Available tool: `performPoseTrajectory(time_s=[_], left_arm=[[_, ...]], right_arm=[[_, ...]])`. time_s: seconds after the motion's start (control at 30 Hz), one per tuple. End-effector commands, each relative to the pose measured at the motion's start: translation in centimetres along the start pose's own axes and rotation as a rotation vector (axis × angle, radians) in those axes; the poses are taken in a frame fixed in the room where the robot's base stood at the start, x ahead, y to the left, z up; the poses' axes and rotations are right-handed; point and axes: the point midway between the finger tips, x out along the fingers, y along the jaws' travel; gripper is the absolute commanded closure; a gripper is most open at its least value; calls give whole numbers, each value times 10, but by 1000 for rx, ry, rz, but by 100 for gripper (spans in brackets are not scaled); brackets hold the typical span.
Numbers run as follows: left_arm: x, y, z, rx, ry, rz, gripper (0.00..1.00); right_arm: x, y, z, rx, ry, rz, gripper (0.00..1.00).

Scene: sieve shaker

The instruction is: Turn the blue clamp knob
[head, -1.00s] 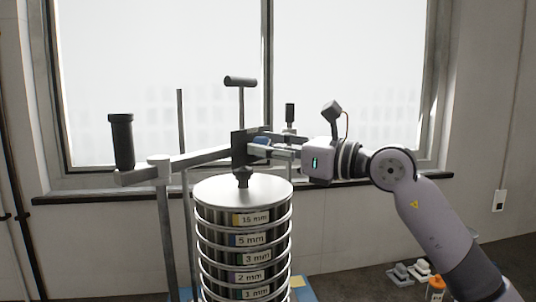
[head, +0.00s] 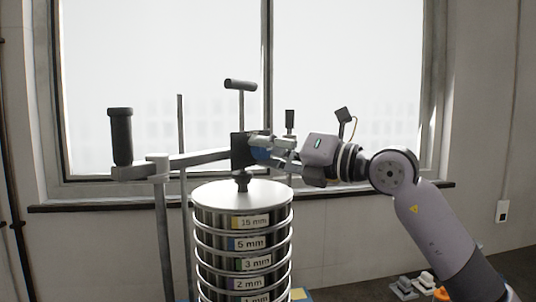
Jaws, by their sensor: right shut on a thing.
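The blue clamp knob (head: 261,154) sits on the right side of the dark clamp block (head: 239,151), above the sieve stack (head: 243,240). My right gripper (head: 273,148) comes in from the right and is shut on the knob. Its fingers cover part of the knob, and the gripper body is tilted. The clamp block sits on the grey crossbar (head: 200,158), with a T-handle (head: 240,85) rising from it. My left gripper is not in the view.
A black upright handle (head: 121,137) stands at the crossbar's left end, and a thin rod (head: 181,135) rises behind. The sieves carry size labels. A window is behind.

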Motion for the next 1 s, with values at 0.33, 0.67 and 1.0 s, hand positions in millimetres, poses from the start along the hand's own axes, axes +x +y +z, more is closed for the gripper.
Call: performPoseTrajectory(time_s=[0.33,0.67,1.0], left_arm=[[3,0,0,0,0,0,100],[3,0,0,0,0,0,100],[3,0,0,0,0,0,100]], right_arm=[[0,0,0,65,-2,-3,96],[0,0,0,69,-2,-3,95],[0,0,0,66,-2,-3,47]])
